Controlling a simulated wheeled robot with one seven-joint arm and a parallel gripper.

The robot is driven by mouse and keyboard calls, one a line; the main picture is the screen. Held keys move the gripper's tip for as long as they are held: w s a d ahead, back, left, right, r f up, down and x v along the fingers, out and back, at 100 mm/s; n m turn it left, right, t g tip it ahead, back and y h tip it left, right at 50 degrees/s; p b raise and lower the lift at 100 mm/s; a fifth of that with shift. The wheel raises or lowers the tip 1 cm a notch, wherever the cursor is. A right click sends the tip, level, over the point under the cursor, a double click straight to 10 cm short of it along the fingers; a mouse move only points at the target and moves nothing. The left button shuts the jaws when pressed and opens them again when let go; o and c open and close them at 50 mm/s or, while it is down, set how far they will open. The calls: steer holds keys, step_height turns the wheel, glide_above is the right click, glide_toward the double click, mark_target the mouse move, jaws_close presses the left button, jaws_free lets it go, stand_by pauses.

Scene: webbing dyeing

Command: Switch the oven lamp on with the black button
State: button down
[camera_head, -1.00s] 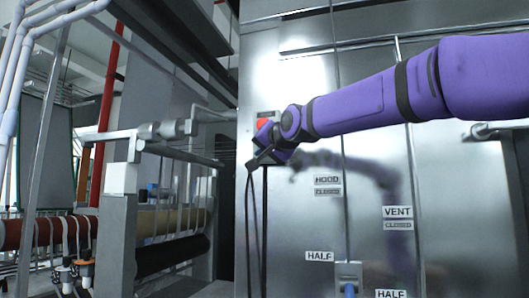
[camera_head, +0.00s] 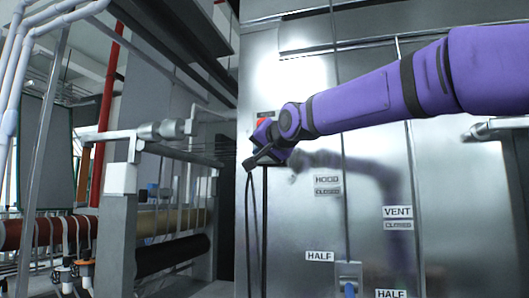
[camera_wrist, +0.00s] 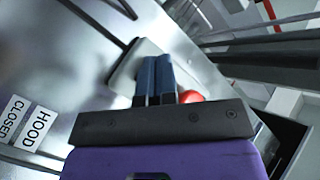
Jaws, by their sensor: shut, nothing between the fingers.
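My gripper (camera_wrist: 154,62) is shut and empty, its two dark blue fingers together in front of a pale control box (camera_wrist: 122,72) on the metal oven front. A red button (camera_wrist: 190,96) shows just right of the fingers in the wrist view, partly covered by my gripper's body. Only a bit of the red button (camera_head: 263,121) shows above my gripper (camera_head: 264,146) in the head view. I cannot see the black button; my gripper may cover it. I cannot tell whether the fingertips touch the box. No lamp can be made out.
The steel oven front (camera_head: 300,230) carries HOOD (camera_head: 327,180), VENT (camera_head: 397,212) and HALF (camera_head: 320,256) labels, and a small blue-handled latch (camera_head: 348,283). Rollers with rails and a grey post (camera_head: 122,235) stand to the left. A black cable hangs below my gripper.

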steer(key=shift+s, duration=0.1)
steer(key=shift+s+a, duration=0.35)
steer(key=shift+s, duration=0.55)
steer(key=shift+s+a, duration=0.35)
steer(key=shift+s, duration=0.6)
steer(key=shift+s+a, duration=0.35)
steer(key=shift+s, duration=0.55)
